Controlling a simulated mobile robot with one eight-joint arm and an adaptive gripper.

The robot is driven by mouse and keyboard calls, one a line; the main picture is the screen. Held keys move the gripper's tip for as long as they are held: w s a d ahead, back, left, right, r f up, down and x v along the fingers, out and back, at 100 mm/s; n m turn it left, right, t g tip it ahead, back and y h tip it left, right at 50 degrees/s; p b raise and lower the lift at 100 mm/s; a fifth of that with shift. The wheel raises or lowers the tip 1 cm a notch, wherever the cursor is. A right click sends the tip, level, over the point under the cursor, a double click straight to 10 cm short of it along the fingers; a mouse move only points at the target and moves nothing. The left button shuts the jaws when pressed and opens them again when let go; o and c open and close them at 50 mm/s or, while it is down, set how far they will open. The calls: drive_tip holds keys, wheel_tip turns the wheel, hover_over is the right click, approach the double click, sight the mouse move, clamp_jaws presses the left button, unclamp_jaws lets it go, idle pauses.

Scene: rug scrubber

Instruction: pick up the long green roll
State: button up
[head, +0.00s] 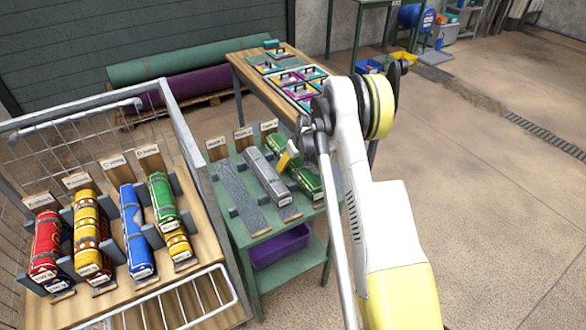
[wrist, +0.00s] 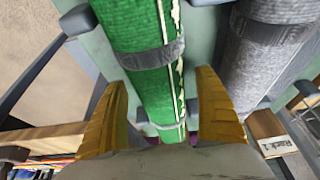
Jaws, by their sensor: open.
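A long green roll (head: 306,182) with a grey strap and a pale trim lies in the right-hand place on the green table. In the wrist view the green roll (wrist: 155,90) runs between my two yellow fingers. My gripper (wrist: 162,80) is open, one finger towards each side of the roll, with gaps showing. In the head view my gripper (head: 288,156) is over the roll's upper part, and my arm hides some of it. I cannot tell how far down the fingers reach.
A grey roll (head: 266,177) lies beside the green one, also in the wrist view (wrist: 262,60). Grey holder posts stand close by. A wire cart (head: 205,318) at left holds red, yellow, blue and green rolls. A wooden table (head: 243,72) stands behind. Floor at right is clear.

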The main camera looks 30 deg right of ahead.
drive_tip(key=shift+w+f, duration=0.2)
drive_tip(key=shift+f, duration=0.25)
drive_tip(key=shift+r, duration=0.1)
drive_tip(key=c, duration=1.5)
drive_tip(key=shift+o, duration=0.2)
drive_tip(key=shift+r, duration=0.15)
